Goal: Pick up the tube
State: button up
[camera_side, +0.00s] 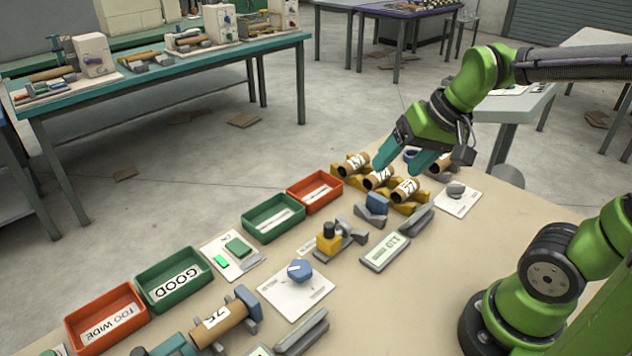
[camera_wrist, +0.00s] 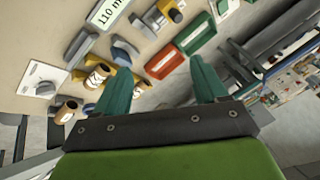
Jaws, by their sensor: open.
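Several brown cardboard tubes with white labels lie on yellow cradles below my gripper in the side view: a left tube (camera_side: 354,163), a middle tube (camera_side: 378,178) and a near tube (camera_side: 405,190). My gripper (camera_side: 402,160) is open, its teal fingers pointing down just above this row; the fingers overlap the tubes in the picture. In the wrist view my gripper (camera_wrist: 160,66) is spread and nothing is between its fingers. One tube (camera_wrist: 97,76) and another tube (camera_wrist: 67,111) show there, left of the left finger. Another tube (camera_side: 217,322), marked 75, lies between grey-blue supports at the front.
A red bin (camera_side: 315,207), a green bin (camera_side: 272,237), a GOOD bin (camera_side: 141,280) and a TOO WIDE bin (camera_side: 70,330) line the bench's far side. A display (camera_side: 385,251), a knob panel (camera_side: 296,305) and a yellow-topped device (camera_side: 328,244) stand nearby. Bare bench lies at right.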

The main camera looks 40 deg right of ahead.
jog(key=w+d+f+m+g, duration=0.3)
jog(key=w+d+m, duration=0.25)
jog(key=d, duration=0.45)
jog(key=m+g+h, duration=0.1)
jog(key=m+g, duration=0.2)
jog(key=m, duration=0.3)
send_over(406, 184)
jog(key=shift+m, duration=0.25)
jog(key=f, duration=1.1)
jog(key=shift+s+a+f, duration=0.2)
jog(key=shift+s, duration=0.2)
jog(key=shift+w+d+f, duration=0.15)
jog(key=shift+w+f, duration=0.05)
jog(key=shift+f, duration=1.35)
jog(key=shift+w+d+f, duration=0.1)
jog(key=shift+w+f, duration=0.05)
jog(key=shift+f, duration=1.4)
jog(key=c, duration=1.1)
jog(key=shift+c, duration=0.2)
